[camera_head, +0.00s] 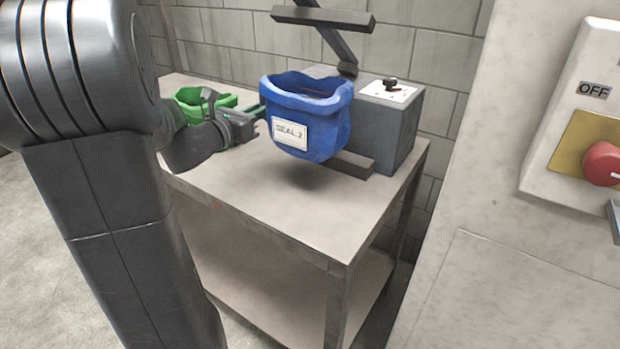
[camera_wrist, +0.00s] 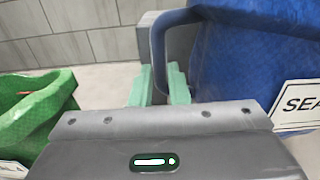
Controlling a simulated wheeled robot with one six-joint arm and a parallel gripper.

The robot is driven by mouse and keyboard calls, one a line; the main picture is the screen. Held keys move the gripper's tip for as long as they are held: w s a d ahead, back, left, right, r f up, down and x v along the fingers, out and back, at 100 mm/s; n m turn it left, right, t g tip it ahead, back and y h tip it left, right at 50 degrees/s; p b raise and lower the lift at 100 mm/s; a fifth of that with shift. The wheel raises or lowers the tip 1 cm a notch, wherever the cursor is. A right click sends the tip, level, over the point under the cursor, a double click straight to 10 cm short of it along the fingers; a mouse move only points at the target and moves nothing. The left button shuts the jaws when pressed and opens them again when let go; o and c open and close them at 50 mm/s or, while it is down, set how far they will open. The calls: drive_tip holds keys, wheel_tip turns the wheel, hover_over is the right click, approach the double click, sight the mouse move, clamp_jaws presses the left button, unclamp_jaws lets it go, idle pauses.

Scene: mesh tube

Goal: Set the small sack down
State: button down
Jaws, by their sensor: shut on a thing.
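A blue sack (camera_head: 312,115) with an open top and a white label reading "SEAL 2" hangs above the metal table, with a dark shadow beneath it. My gripper (camera_head: 259,112) reaches it from the left side. In the wrist view, my gripper's pale green fingers (camera_wrist: 160,88) are shut on a blue strap at the side of the sack (camera_wrist: 245,65). The sack is upright. Its inside is mostly hidden.
The table (camera_head: 265,205) is clear at its front. A green sack (camera_head: 186,98) stands at the left, behind my gripper. A grey machine (camera_head: 395,130) with an overhead arm stands behind the blue sack. A panel with a red knob (camera_head: 601,163) is at the right.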

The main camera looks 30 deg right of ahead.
wheel_tip(320, 180, down, 10)
drive_tip(key=shift+d+r+b, duration=0.1)
drive_tip(key=shift+r+b, duration=0.05)
drive_tip(key=shift+b, duration=0.8)
drive_tip(key=c, duration=1.8)
unclamp_jaws()
drive_tip(key=o, duration=0.4)
drive_tip(key=shift+r, duration=0.1)
drive_tip(key=v, duration=1.2)
